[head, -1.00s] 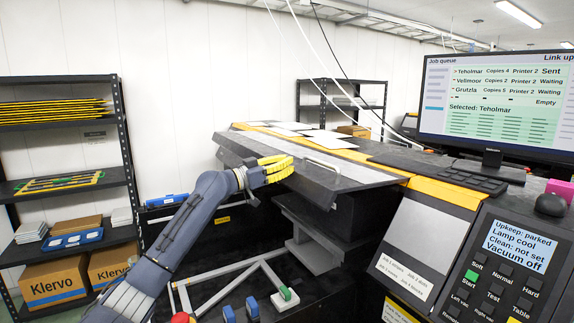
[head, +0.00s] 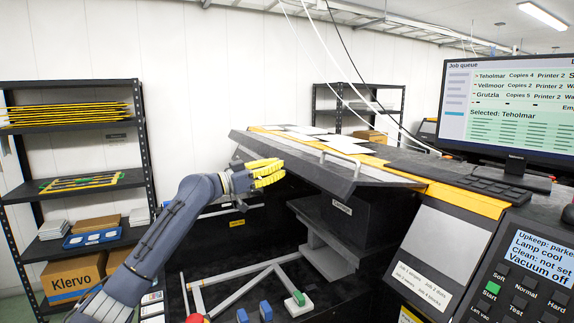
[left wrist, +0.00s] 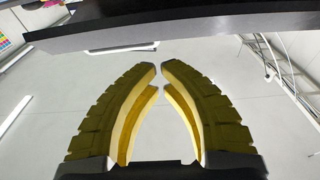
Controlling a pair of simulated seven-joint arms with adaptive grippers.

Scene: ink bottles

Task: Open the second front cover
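A wide dark grey front cover (head: 310,165) with a pale bar handle (head: 340,155) is on the large black printer, tilted with its near edge raised. A dark opening with a small "Carriage" label (head: 342,205) shows beneath it. I cannot tell which number this cover has. My left gripper (head: 268,173), with ribbed yellow fingers, is at the cover's near left edge. In the left wrist view its fingertips (left wrist: 159,73) nearly meet with nothing between them, and the cover's dark underside edge (left wrist: 150,28) crosses above them. Contact is unclear. My right gripper is out of view.
A control panel (head: 520,270) with buttons stands at the lower right. A monitor (head: 510,105) and keyboard (head: 495,190) are at the right. A grey frame (head: 245,290) with coloured parts is below the cover. A shelf (head: 75,188) stands left.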

